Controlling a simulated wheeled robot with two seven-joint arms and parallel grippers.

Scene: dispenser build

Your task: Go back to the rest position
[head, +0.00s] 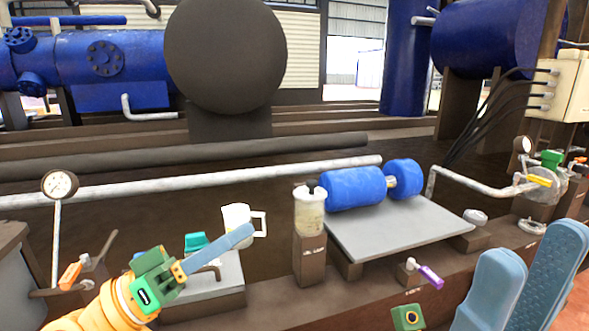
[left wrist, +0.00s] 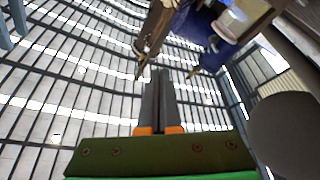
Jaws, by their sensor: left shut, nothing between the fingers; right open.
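My left gripper (head: 242,236) has a green body and blue-grey fingers, and comes in from the lower left on a yellow-orange arm. Its fingers are shut with nothing between them, in front of a white mug-like part (head: 236,216). In the left wrist view the shut dark fingers (left wrist: 158,90) stand against the roof and hold nothing. My right gripper (head: 535,245) is at the lower right, with two blue fingers spread apart and empty.
A cream-topped container (head: 309,213) stands on a brown post beside a blue motor (head: 353,188) on a grey plate (head: 400,238). Pipes and blue tanks (head: 480,40) fill the back.

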